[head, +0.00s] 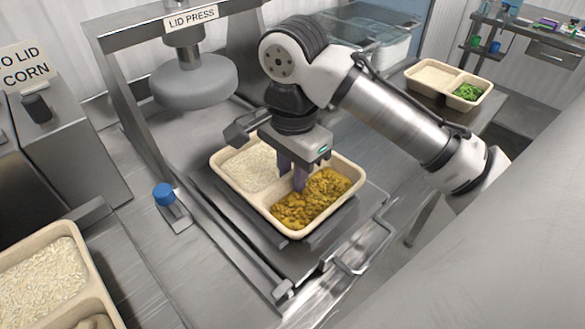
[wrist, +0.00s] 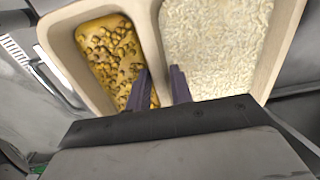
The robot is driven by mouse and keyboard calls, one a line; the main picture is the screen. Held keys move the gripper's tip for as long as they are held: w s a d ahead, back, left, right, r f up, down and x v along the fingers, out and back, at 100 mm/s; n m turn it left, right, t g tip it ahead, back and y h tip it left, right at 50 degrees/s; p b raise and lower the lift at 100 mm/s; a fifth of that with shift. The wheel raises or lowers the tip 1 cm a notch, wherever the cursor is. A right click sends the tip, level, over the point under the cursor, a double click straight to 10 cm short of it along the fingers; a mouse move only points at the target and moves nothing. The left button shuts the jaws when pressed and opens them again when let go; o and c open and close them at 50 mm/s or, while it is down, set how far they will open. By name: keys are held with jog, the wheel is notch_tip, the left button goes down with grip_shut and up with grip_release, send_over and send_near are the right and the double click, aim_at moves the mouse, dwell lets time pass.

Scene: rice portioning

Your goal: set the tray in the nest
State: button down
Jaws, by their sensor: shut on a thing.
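A beige two-compartment tray (head: 248,206) holds white rice in its left compartment and a yellow-brown chickpea-like food in its right one. My gripper (head: 292,178) points down into the tray and is shut on its divider wall. In the wrist view, the fingers (wrist: 163,88) straddle the divider (wrist: 150,38), one on each side. The tray is over the dark nest (head: 322,222) of the lid press, roughly level. The tray hides most of the nest, so I cannot tell whether it is seated or slightly above.
The press head (head: 195,84) hangs raised behind and left of the tray. A blue button (head: 163,193) stands left of the nest, and a metal handle (head: 352,262) is at the front right. Another rice tray (head: 91,268) is lower left; one with greens (head: 413,88) is back right.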

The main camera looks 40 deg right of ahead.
jog(key=c, duration=0.7)
grip_release()
jog(key=shift+r, duration=0.1)
notch_tip(320, 180, up, 8)
jog(key=p, duration=0.8)
dwell(0.5)
